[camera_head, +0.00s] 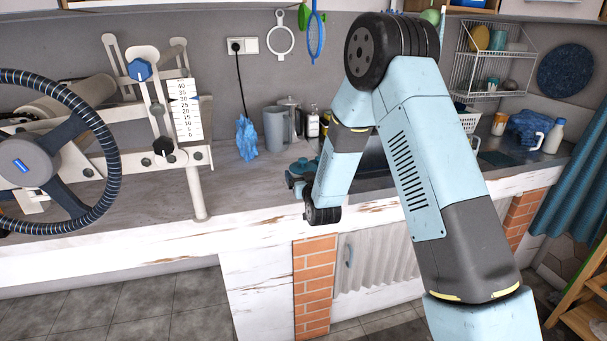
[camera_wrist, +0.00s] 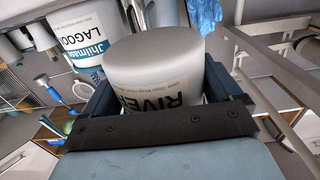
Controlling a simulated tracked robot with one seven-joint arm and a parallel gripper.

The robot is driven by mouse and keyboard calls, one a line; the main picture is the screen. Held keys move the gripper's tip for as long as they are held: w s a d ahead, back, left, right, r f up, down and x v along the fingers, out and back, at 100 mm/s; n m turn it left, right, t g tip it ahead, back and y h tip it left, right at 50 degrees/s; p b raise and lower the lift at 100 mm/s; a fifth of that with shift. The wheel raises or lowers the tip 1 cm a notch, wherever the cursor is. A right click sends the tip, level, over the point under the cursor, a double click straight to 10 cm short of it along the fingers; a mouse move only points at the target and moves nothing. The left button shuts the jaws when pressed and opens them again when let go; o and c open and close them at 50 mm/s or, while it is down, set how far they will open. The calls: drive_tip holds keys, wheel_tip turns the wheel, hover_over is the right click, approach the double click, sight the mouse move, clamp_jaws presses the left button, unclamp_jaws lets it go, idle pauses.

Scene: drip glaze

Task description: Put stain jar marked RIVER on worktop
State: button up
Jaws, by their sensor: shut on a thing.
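The stain jar marked RIVER (camera_wrist: 150,68) is a whitish cylinder, close up in the wrist view, its lettering upside down there. My gripper (camera_wrist: 158,92) is shut on it, with a dark blue finger on each side.
Another jar, marked LAGOON (camera_wrist: 85,38), is beside the held one in the wrist view. A wheel-and-scale machine (camera_head: 70,140) fills the worktop's left. A crumpled blue thing (camera_head: 246,138) and a grey jug (camera_head: 276,128) stand towards the back. Bare worktop lies in front of them.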

drive_tip(key=shift+w+f, duration=0.35)
drive_tip(key=shift+f, duration=1.5)
drive_tip(key=o, duration=1)
drive_tip(key=shift+c, duration=0.2)
drive_tip(key=v, duration=1.2)
drive_tip(key=shift+r, duration=0.15)
